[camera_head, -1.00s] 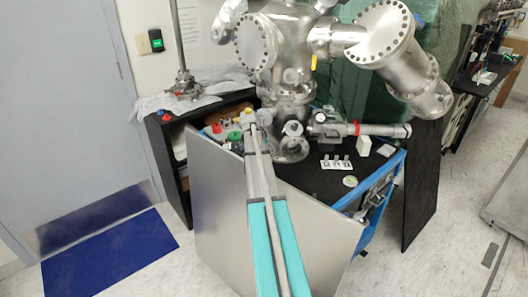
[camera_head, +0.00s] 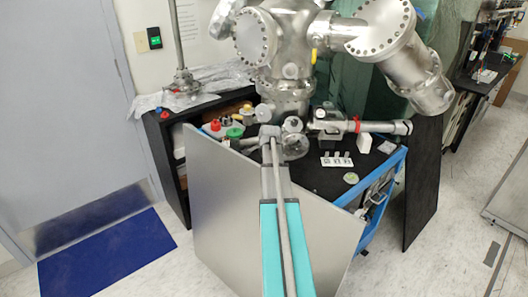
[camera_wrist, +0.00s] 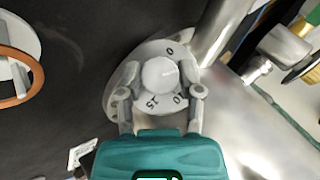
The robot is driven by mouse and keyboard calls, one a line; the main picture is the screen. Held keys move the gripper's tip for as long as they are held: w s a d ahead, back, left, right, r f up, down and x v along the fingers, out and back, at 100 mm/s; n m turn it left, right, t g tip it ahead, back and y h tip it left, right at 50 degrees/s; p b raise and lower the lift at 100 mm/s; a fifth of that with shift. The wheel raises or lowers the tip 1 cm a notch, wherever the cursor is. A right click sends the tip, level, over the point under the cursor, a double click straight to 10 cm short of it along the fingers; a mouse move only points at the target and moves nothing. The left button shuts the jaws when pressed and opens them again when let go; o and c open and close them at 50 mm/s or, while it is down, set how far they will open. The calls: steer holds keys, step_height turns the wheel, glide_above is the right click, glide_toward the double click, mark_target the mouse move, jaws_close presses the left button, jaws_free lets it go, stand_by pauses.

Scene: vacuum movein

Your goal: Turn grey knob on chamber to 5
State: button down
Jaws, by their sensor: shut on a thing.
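The grey knob (camera_wrist: 160,73) is a round cap in the middle of a pale dial plate (camera_wrist: 117,96) in the wrist view. My gripper (camera_wrist: 160,77) is shut on the knob, one finger at its left and one at its right. A 0 shows above the knob, and what look like 15 and 10 show below it. No 5 can be read, and no pointer is clear. The steel chamber (camera_head: 284,85) stands at the back in the head view. My gripper is at its lower front there, too small to make out its fingers.
Red (camera_head: 215,125) and green (camera_head: 235,133) caps are left of my arm's end. A steel tube with a red ring (camera_head: 354,126) lies to the right. A copper ring (camera_wrist: 28,85) is at the wrist view's left. A large metal panel (camera_head: 220,200) stands in front.

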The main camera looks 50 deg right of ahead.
steer(key=shift+a, duration=0.1)
stand_by(0.4)
steer(key=shift+c, duration=1.3)
jaws_free()
